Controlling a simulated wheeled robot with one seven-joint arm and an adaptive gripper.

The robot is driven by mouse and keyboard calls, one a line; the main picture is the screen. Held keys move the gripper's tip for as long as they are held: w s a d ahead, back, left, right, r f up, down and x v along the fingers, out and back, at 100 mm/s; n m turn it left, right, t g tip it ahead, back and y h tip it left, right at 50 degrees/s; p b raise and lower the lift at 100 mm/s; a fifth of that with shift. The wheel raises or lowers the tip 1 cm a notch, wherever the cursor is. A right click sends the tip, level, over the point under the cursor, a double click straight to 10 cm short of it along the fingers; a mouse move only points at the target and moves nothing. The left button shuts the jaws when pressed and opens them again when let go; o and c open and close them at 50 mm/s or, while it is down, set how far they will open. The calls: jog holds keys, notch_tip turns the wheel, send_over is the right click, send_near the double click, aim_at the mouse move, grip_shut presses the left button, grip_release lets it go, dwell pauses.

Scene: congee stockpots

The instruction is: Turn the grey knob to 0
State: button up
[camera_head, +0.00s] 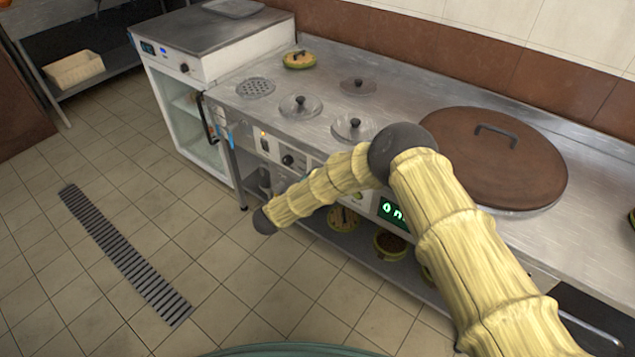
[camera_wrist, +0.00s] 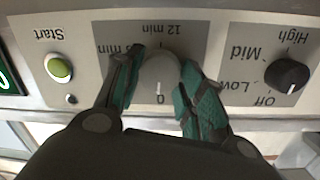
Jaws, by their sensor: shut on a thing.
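The grey knob (camera_wrist: 159,70) sits on the control panel in the wrist view, where the panel's labels appear upside down. A "0" label is just below the knob, and "12 min" is above it. A pale line on the knob appears to point down at the 0. My gripper (camera_wrist: 158,82) has its two teal-padded fingers on either side of the knob, shut on it. The fingers hide part of the scale on both sides. In the head view my arm covers this part of the panel, and I cannot make out the gripper or the grey knob there.
A black knob (camera_wrist: 286,75) marked Off to High is right of my fingers. A green Start button (camera_wrist: 59,69) is left. In the head view a large brown lid (camera_head: 490,160) and small pot lids (camera_head: 300,106) are on the counter. The tiled floor (camera_head: 230,270) is clear.

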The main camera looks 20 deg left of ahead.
jog(key=shift+a+n, duration=0.1)
jog(key=shift+n, duration=0.5)
jog(key=o, duration=1)
jog(key=v, duration=1.2)
jog(key=shift+w, duration=0.1)
